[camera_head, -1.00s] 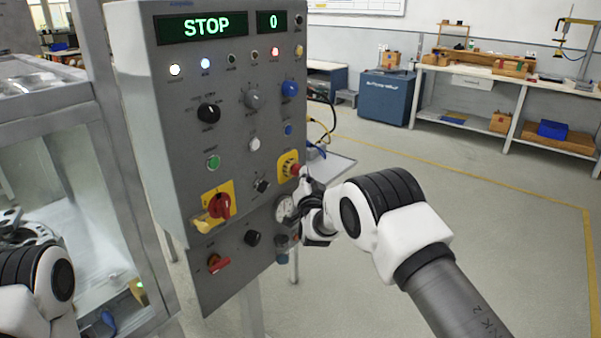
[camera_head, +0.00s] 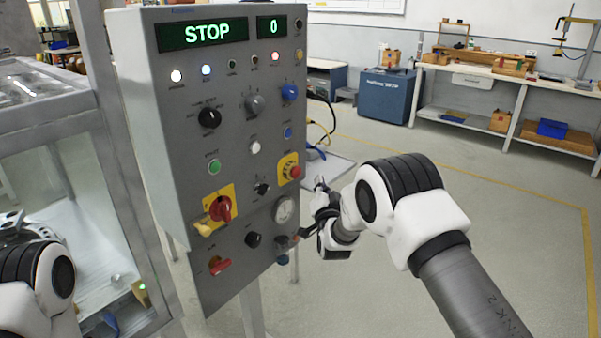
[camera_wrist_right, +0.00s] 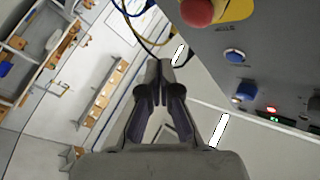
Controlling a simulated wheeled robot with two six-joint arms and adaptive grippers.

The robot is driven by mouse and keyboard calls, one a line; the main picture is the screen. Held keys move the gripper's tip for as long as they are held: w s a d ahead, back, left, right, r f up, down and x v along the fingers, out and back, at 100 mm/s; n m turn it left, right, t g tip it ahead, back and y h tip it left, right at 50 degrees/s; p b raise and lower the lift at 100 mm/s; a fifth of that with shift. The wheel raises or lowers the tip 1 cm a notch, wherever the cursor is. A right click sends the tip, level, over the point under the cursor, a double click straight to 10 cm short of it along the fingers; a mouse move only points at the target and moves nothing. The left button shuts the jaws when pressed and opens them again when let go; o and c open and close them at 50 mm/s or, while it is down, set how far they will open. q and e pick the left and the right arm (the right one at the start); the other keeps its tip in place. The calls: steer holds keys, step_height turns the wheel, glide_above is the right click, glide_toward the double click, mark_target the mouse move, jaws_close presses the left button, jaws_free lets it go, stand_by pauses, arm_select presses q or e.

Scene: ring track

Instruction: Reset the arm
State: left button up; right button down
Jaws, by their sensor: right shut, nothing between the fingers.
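My right gripper (camera_head: 318,190) is beside the right edge of the grey control panel (camera_head: 240,140), near the red emergency stop button (camera_head: 295,171) on its yellow plate, and apart from it. In the right wrist view my right gripper (camera_wrist_right: 160,72) has its fingertips together with nothing between them. The red button (camera_wrist_right: 203,10) shows at the top of that view, beyond the fingertips. My left arm shows at the lower left of the head view, but its fingers cannot be made out clearly.
The panel display (camera_head: 203,33) reads STOP and 0. Knobs, lamps and a red rotary switch (camera_head: 221,208) cover the panel. A glass-walled machine (camera_head: 75,180) stands at left. A blue cabinet (camera_head: 385,97) and workbench (camera_head: 470,72) stand behind. The floor at right is open.

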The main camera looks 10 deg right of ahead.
steer(key=shift+s+d, duration=0.45)
steer(key=shift+s, duration=0.1)
steer(key=s+d+f+n+g+y, duration=0.1)
steer(key=s+f+g, duration=0.4)
steer(key=s+f, duration=0.8)
steer(key=s+d+f+n+g, duration=0.15)
steer(key=s+f+g, duration=0.25)
steer(key=s+f, duration=0.9)
steer(key=s+f+n+g, duration=0.2)
steer(key=s+g, duration=0.1)
steer(key=s, duration=0.6)
steer(key=s+a+f+n+g+y, duration=0.1)
steer(key=s+g, duration=0.3)
steer(key=s, duration=0.5)
steer(key=s+f+n+g, duration=0.2)
steer(key=s+n+g, duration=0.1)
steer(key=s, duration=0.7)
steer(key=shift+a+f+g+y, duration=0.3)
steer(key=shift+a, duration=0.1)
